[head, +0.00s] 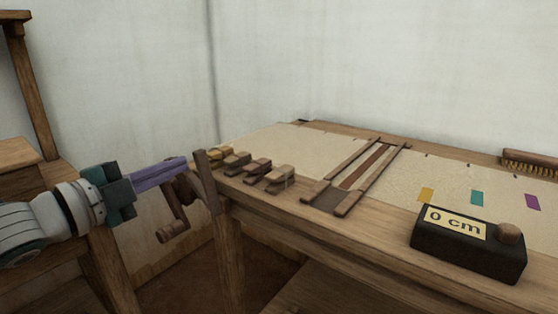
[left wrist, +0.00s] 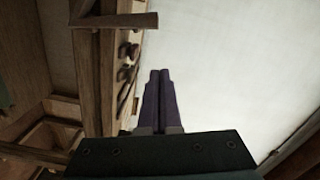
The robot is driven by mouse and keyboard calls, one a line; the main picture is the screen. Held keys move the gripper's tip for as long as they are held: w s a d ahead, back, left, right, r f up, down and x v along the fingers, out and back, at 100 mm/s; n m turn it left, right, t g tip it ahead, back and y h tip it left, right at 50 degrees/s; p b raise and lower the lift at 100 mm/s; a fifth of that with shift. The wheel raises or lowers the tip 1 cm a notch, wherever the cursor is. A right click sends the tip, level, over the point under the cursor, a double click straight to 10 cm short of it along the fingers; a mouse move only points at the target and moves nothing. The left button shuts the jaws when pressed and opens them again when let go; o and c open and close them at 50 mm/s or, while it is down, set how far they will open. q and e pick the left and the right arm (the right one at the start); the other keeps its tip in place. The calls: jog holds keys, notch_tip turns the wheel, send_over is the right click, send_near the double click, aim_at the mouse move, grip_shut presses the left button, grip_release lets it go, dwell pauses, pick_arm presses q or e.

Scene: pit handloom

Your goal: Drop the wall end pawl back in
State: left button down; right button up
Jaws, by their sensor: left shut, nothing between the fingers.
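My left gripper (head: 182,164) reaches in from the left with its purple fingers shut and empty. Its tips are near a dark upright wooden piece (head: 207,180) at the table's left end; I cannot tell whether they touch. A wooden crank with a handle (head: 172,233) hangs below the fingers. I cannot tell which part is the wall end pawl. In the left wrist view the shut fingers (left wrist: 159,80) point at pale wall, with small dark parts (left wrist: 126,75) on a wooden beam to their left. My right gripper is not in view.
Several small wooden blocks (head: 257,168) line the table's near left edge. A wooden frame (head: 395,160) lies across the cloth (head: 270,148). A black box (head: 470,258) reading "0 cm" sits at the front right, and a brush (head: 530,160) at the back right.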

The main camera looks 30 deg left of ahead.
pick_arm(q)
jog(key=s, duration=0.4)
jog(key=shift+s, duration=0.25)
jog(key=s+d+r+n+g+p, duration=0.7)
jog(key=s+d+r+p, duration=0.1)
jog(key=d+p, duration=0.35)
jog(key=s+d+r+n+g+p, duration=0.65)
jog(key=s+d+p, duration=0.3)
jog(key=p, duration=0.25)
notch_tip(320, 180, up, 37)
jog(key=w+p, duration=0.1)
jog(key=p, duration=3.5)
jog(key=shift+f+g, duration=0.2)
jog(key=shift+g, duration=0.15)
